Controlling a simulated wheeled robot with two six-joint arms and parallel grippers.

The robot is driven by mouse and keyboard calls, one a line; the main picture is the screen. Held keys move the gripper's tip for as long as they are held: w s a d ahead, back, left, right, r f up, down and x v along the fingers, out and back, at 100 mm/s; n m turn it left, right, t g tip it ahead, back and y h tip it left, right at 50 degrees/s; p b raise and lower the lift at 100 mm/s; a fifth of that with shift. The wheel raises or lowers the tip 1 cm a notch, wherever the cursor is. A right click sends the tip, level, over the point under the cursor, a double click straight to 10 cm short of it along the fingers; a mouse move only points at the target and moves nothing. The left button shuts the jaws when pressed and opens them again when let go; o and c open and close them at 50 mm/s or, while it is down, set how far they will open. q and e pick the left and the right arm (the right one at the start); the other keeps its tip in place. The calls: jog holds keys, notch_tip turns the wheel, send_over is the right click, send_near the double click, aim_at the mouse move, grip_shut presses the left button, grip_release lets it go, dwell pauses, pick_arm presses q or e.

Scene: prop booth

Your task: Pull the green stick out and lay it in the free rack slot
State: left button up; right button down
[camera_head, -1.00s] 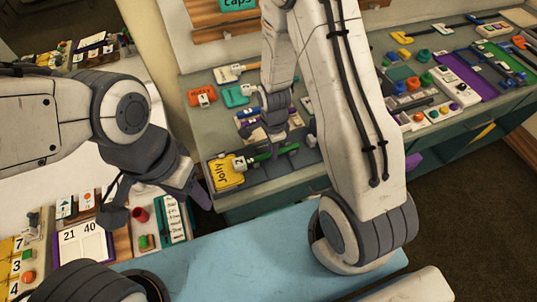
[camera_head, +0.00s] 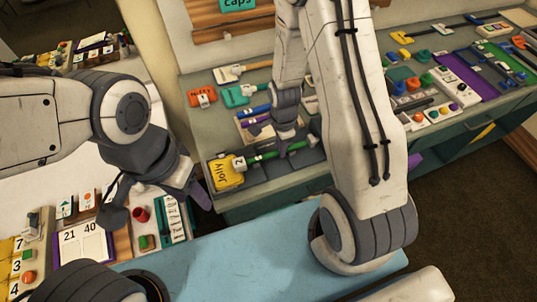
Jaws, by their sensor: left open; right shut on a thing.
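The green stick (camera_head: 262,157) lies slanted on the counter at the centre, its left end close to a white tag marked 2 beside the yellow "Jolly" piece (camera_head: 227,174). My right gripper (camera_head: 286,150) comes down from above and is shut on the stick toward its right part. Whether the left end is still inside a holder is too small to tell. A wooden rack (camera_head: 241,127) with blue and purple sticks sits just behind; my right gripper and arm partly cover it, and its free slot is not clear. My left gripper (camera_head: 152,205) is open and empty at the left, far from the stick.
Orange (camera_head: 201,96) and teal (camera_head: 234,95) tagged pieces stand behind the rack. My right arm hides the middle of the counter. Coloured blocks and a purple mat (camera_head: 468,77) fill the right side. Under my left gripper are a red cup (camera_head: 141,214) and boards.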

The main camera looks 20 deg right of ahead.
pick_arm(q)
jog(key=shift+r, duration=0.15)
pick_arm(e)
jog(key=shift+r, duration=0.1)
jog(key=shift+r+p, duration=3.05)
jog(key=shift+r, duration=0.4)
pick_arm(q)
notch_tip(320, 180, up, 6)
jog(key=shift+f, duration=0.15)
pick_arm(e)
jog(key=shift+d, duration=0.15)
